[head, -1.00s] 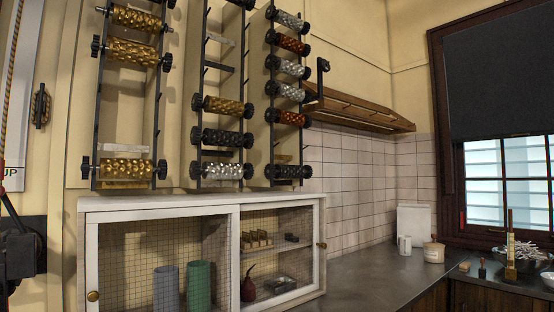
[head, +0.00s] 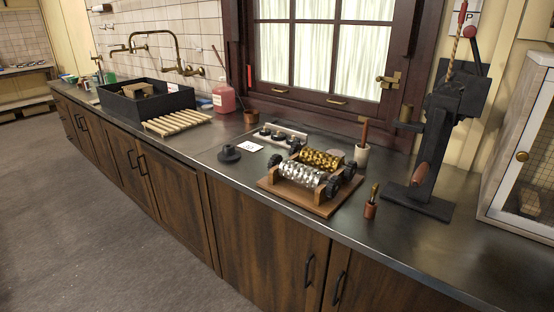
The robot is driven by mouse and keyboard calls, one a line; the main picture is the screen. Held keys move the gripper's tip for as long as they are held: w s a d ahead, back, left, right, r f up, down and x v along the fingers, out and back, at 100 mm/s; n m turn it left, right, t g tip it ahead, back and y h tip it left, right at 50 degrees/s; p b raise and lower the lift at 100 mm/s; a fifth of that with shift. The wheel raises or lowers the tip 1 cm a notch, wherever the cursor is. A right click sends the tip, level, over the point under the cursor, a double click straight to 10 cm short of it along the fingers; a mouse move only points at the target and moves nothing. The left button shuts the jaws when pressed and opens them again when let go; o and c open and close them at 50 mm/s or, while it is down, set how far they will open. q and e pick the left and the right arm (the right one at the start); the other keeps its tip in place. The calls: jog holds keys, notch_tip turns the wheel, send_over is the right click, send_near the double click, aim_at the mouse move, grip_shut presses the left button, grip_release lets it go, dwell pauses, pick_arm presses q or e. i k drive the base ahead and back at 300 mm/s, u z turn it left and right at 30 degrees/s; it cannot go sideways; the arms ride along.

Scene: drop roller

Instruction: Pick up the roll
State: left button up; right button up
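Two patterned rolls with black knobbed ends lie side by side on a wooden stand (head: 318,205) on the dark counter, below the window. The silver roll (head: 301,174) is in front and the gold roll (head: 321,159) is just behind it. I cannot tell which roll the task means. Neither of my grippers shows in the head view.
A black press (head: 437,135) stands right of the stand, with a white cabinet (head: 510,150) beyond it. A small wooden-handled tool (head: 371,203) and a pale pot (head: 360,156) are close by. A black sink box (head: 147,103) is further left. Open floor (head: 90,220) lies before the counter.

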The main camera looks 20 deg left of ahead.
aim_at(325, 162)
jog(key=u, duration=2.05)
jog(key=i, duration=1.7)
jog(key=z, duration=2.85)
